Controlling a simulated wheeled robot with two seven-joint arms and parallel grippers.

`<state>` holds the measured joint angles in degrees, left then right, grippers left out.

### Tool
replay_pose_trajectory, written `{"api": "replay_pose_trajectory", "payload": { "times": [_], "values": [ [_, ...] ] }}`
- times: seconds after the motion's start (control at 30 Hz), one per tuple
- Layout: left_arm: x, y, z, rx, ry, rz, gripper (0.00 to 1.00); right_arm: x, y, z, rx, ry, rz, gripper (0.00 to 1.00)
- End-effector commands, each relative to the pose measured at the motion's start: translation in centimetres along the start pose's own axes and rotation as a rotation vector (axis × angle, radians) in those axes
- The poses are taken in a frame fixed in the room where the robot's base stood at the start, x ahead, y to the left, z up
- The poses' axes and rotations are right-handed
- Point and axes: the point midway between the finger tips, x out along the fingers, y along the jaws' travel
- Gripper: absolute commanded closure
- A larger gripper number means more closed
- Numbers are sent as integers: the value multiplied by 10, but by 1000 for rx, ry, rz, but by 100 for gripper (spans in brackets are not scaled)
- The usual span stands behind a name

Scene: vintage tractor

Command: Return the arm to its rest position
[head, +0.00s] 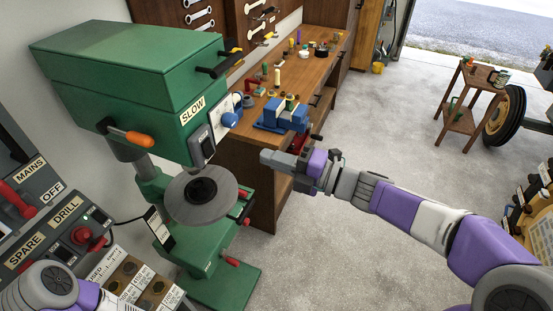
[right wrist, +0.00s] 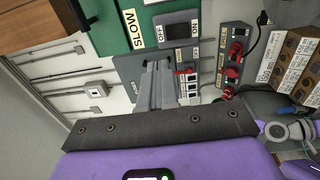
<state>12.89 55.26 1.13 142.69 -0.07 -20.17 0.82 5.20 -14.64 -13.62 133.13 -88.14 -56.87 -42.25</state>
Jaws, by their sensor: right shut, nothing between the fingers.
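My right arm reaches in from the right in the head view. Its gripper (head: 266,158) is shut and empty, in the air right of the green drill press (head: 125,70) and in front of the wooden workbench. In the right wrist view the closed fingers (right wrist: 156,70) point toward the press's SLOW label and its dark OFF/ON switch panel (right wrist: 178,36). No contact with the press shows in the head view. Part of my left arm shows at the lower left of the head view, but its gripper is out of sight.
The press's round grey table (head: 215,205) stands left of my right gripper. The workbench (head: 315,72) holds a blue vise (head: 283,115) and small tools. MAINS and DRILL switch panels (head: 85,235) are at the left. Concrete floor (head: 355,245) below the arm is clear. A small wooden stand (head: 465,117) is farther right.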

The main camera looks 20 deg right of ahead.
Motion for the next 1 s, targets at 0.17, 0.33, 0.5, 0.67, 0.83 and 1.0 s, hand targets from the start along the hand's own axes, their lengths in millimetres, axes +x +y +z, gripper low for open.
{"api": "replay_pose_trajectory", "payload": {
  "times": [0.17,0.33,0.5,0.67,0.83,1.0],
  "values": [
    [0,0,0,0,0,0,57,-7,1,0,1,0,0,100],
    [0,0,0,0,0,0,57,-7,1,0,1,0,0,100],
    [0,0,0,0,0,0,57,-6,1,0,1,0,0,100],
    [2,0,0,0,0,0,57,-3,-5,2,29,-8,-6,100],
    [12,-4,0,0,0,0,57,22,-62,23,291,-90,-52,100],
    [27,-10,-1,0,0,0,57,48,-178,46,758,-283,-153,100]
  ]
}}
